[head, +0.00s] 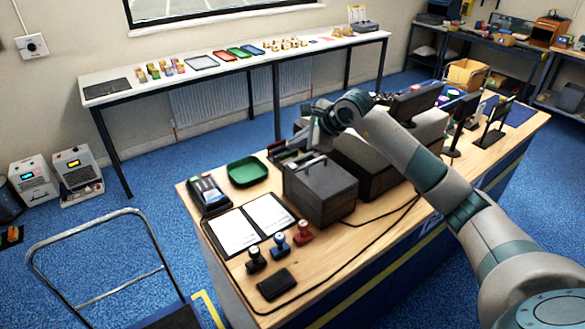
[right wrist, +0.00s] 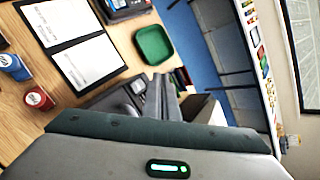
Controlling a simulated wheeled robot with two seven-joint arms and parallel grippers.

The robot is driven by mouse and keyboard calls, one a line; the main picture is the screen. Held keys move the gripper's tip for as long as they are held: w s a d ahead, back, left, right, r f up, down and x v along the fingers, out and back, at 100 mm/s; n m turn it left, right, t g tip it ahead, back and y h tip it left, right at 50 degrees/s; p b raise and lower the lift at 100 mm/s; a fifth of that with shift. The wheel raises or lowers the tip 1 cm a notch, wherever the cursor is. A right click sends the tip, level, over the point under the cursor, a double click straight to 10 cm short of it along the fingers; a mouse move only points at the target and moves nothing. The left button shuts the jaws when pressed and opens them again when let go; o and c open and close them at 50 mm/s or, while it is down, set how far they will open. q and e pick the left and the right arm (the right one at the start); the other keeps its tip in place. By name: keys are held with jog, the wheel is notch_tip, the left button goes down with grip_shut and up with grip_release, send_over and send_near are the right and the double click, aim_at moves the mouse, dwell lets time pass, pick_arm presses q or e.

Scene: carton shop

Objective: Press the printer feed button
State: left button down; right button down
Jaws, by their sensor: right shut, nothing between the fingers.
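My right gripper (head: 298,145) is shut and empty. It is over the counter, just above and behind a dark grey box-shaped machine (head: 322,192) that looks like the printer. A light bar lies across the machine's top. In the right wrist view, the gripper fingers (right wrist: 166,98) point past the machine's dark top (right wrist: 118,100), where a small round part (right wrist: 138,87) shows beside them. I cannot tell whether this is the feed button, or whether the fingers touch anything. My left gripper is not in view.
A green tray (head: 248,171), a card terminal (head: 208,194), an open folder (head: 236,231), several stamps (head: 279,245) and a black pad (head: 276,284) lie on the counter. A larger dark box (head: 365,168) and monitors (head: 460,110) stand right. A cable crosses the front.

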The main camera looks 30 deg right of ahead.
aim_at(296, 167)
notch_tip(296, 167, down, 3)
jog(key=shift+r+b, duration=0.15)
jog(key=shift+b, duration=0.4)
jog(key=shift+f+b, duration=0.8)
jog(key=shift+f, duration=0.05)
dwell(1.0)
jog(key=shift+f+b, duration=0.4)
jog(key=shift+b, duration=0.2)
jog(key=shift+f+b, duration=0.4)
jog(key=shift+b, duration=0.1)
dwell(0.7)
jog(key=shift+r, duration=0.15)
dwell(0.3)
jog(key=shift+r, duration=0.7)
jog(key=shift+r+p, duration=1.15)
jog(key=shift+r, duration=1.35)
